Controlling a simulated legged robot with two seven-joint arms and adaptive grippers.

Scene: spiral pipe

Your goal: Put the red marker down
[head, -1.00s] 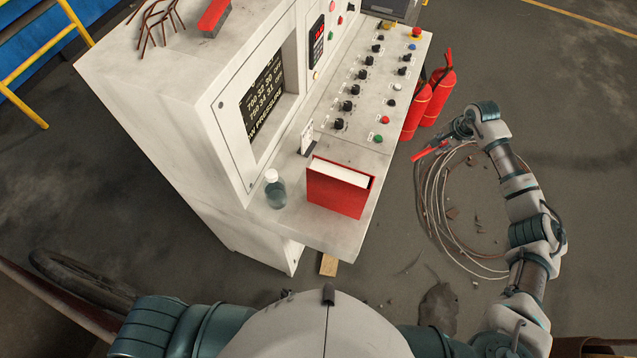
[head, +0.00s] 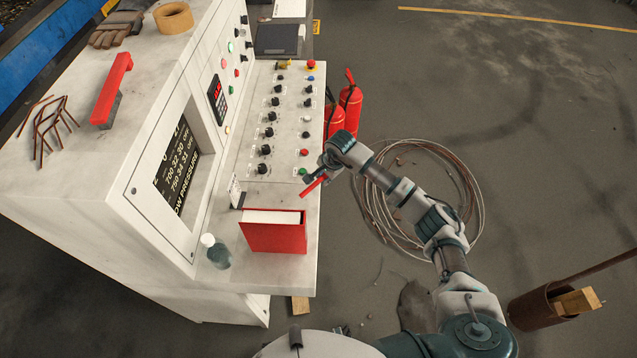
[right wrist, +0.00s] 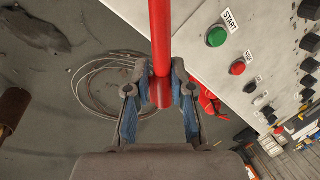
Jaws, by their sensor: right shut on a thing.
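The red marker (head: 313,187) is held in my right gripper (head: 322,178), near the right edge of the console's shelf (head: 284,200). In the right wrist view the marker (right wrist: 160,45) is a red rod gripped between the two fingers of the right gripper (right wrist: 161,88), and it runs up out of the frame. The console edge with the green START button (right wrist: 216,36) is to the right of the marker there. In the head view the marker is tilted and seems to be above the shelf edge; I cannot tell whether it touches. My left gripper is not in view.
A red binder (head: 272,236) and a clear bottle (head: 216,252) stand on the shelf's near part. Knobs and buttons (head: 268,132) cover the panel beyond. Two red fire extinguishers (head: 350,103) and coiled cable (head: 465,190) are on the floor to the right. A rusty bin (head: 535,308) stands at lower right.

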